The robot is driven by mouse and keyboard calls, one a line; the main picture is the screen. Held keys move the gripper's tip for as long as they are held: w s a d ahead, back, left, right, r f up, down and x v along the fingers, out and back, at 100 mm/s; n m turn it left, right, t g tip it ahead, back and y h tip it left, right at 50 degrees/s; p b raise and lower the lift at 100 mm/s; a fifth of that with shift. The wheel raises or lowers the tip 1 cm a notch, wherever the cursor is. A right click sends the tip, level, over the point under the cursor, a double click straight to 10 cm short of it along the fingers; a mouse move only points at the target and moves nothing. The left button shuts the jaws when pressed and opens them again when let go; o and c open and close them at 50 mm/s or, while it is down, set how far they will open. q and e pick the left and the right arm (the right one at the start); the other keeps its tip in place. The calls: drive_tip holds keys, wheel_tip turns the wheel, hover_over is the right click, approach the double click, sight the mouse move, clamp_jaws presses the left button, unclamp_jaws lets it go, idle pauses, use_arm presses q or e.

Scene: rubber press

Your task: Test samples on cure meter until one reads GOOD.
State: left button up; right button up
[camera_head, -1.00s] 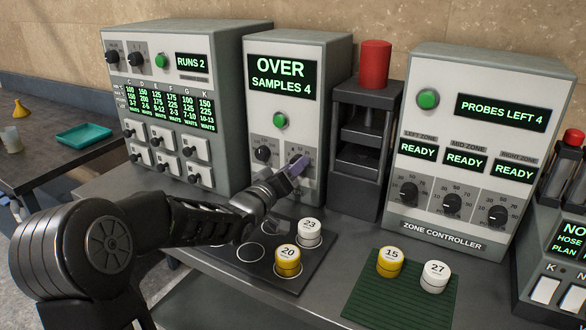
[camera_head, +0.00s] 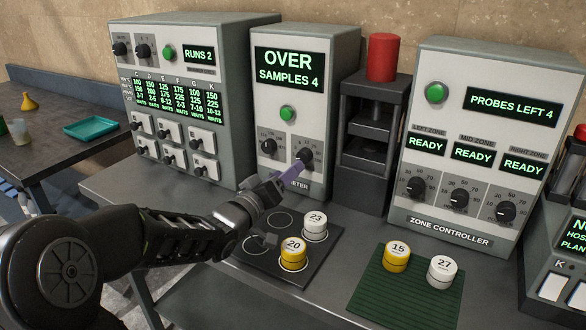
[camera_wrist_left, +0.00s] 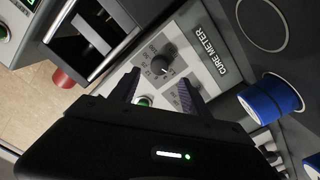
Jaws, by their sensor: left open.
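The cure meter (camera_head: 292,75) stands in the middle of the bench. Its screen reads OVER, SAMPLES 4. It has a green button (camera_head: 287,113) and two dark dials, the left dial (camera_head: 269,146) and the right dial (camera_head: 306,156). My left gripper (camera_head: 291,178) is open and empty just below the right dial. In the left wrist view a meter dial (camera_wrist_left: 158,67) lies between the open fingers, which appear apart from it. Sample 23 (camera_head: 315,227), white, and sample 20 (camera_head: 293,254), yellow, stand on a dark mat (camera_head: 277,280) with ring marks. My right gripper is not in view.
Sample 15 (camera_head: 397,256), yellow, and sample 27 (camera_head: 442,271), white, stand on a green mat (camera_head: 380,295). A press with a red top (camera_head: 383,57) adjoins the meter. The zone controller (camera_head: 484,130) stands right; a unit reading RUNS 2 (camera_head: 190,110) stands left.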

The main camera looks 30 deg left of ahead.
use_arm(q)
drive_tip(key=shift+s, duration=0.4)
